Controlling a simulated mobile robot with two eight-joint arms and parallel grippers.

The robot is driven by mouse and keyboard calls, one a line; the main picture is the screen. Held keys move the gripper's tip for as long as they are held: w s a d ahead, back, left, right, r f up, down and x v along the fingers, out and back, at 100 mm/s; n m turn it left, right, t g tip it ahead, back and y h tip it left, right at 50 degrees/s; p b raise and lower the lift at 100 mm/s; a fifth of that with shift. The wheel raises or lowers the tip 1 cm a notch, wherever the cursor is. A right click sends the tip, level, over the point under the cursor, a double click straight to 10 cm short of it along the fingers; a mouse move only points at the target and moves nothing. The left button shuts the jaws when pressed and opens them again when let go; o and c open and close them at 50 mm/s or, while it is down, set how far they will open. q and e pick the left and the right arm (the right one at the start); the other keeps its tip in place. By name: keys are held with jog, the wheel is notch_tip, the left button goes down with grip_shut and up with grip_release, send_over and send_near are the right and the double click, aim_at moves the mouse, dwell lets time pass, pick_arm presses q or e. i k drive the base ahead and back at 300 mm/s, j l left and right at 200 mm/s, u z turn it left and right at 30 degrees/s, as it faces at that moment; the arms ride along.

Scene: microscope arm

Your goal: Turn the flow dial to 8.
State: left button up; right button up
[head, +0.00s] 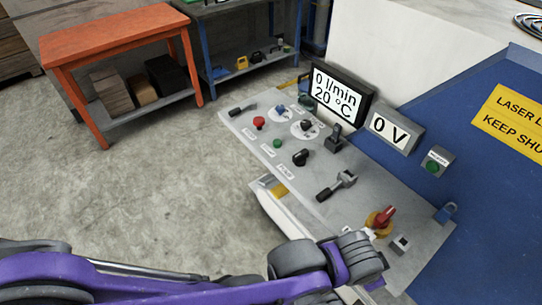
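The grey control panel (335,215) carries two knobs on white round scales. One is a blue knob (281,110), and the other is a black knob (306,125) just right of and below it. The scale figures and labels are too small to read, so I cannot tell which is the flow dial or where it points. The black display (338,94) behind them reads 0 l/min and 20 °C. My purple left arm crosses the bottom of the view, well below both knobs and apart from them. My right arm does not show.
The panel also has a red button (259,122), a green button (277,143), a black knob (300,157), levers and a red-and-yellow switch (380,221). A 0 V meter (392,130) stands behind. An orange table (120,35) stands at the left; the floor between is clear.

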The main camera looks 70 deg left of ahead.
aim_at(305, 124)
jog(key=u, duration=2.2)
